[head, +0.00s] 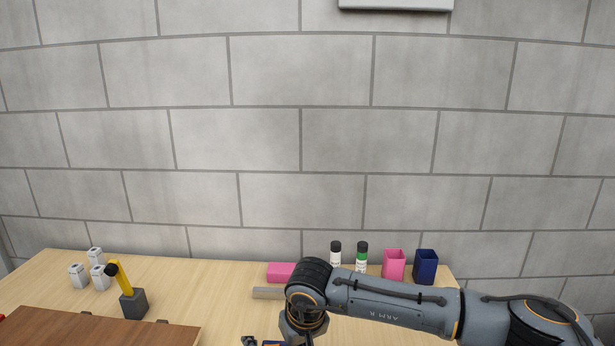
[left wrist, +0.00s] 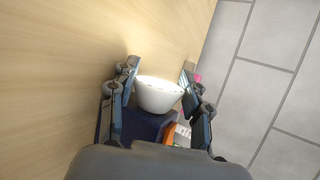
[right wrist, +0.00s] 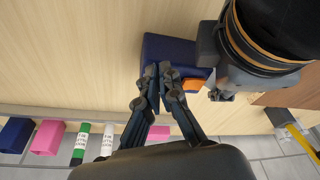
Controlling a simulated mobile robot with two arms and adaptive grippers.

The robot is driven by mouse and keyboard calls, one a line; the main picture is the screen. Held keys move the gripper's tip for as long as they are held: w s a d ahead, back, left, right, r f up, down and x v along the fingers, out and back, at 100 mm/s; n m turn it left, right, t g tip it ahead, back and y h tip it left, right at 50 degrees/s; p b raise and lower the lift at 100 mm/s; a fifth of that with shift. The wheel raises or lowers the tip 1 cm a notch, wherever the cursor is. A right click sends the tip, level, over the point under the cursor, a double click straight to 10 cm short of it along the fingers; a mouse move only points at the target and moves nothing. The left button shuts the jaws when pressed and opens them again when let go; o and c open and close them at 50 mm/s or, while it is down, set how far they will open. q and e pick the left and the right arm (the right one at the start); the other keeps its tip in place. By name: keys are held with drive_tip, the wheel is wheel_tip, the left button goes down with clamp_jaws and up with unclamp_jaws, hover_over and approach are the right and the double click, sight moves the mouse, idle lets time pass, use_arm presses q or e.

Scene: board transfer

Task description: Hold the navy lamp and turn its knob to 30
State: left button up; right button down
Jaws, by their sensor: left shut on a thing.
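The navy lamp has a dark blue block body (right wrist: 170,48) with an orange patch (right wrist: 192,98) on it in the right wrist view. In the left wrist view its white, bowl-shaped shade (left wrist: 158,95) sits between the fingers of my left gripper (left wrist: 160,82), which is shut on the lamp. The navy body (left wrist: 148,125) shows below the shade, with an orange and white part beside it. My right gripper (right wrist: 159,70) is at the navy body, its fingertips close together beside the orange patch. The knob and its reading are too small or hidden to tell.
On the table (head: 215,280), white containers (head: 78,275) and a yellow-handled tool in a grey block (head: 133,304) stand left, behind a brown board (head: 95,330). A pink block (head: 281,271), two capped bottles, a pink cup (head: 393,264) and a navy cup (head: 426,265) stand along the back.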

drive_tip(key=shift+s+a, duration=0.15)
drive_tip(key=shift+s, duration=0.05)
drive_tip(key=w+v, duration=0.1)
drive_tip(key=v, duration=0.5)
drive_tip(key=shift+a, duration=0.15)
drive_tip(key=shift+r, duration=0.1)
wheel_tip(320, 180, down, 6)
drive_tip(key=w+d, duration=0.1)
drive_tip(key=d, duration=0.1)
drive_tip(key=shift+w, duration=0.15)
idle(0.8)
drive_tip(key=shift+w+a, duration=0.25)
idle(0.8)
drive_tip(key=shift+s+a, duration=0.1)
drive_tip(key=shift+a, duration=0.1)
drive_tip(key=shift+s+a+r, duration=0.1)
drive_tip(key=shift+s+a, duration=0.2)
drive_tip(key=shift+a, duration=0.4)
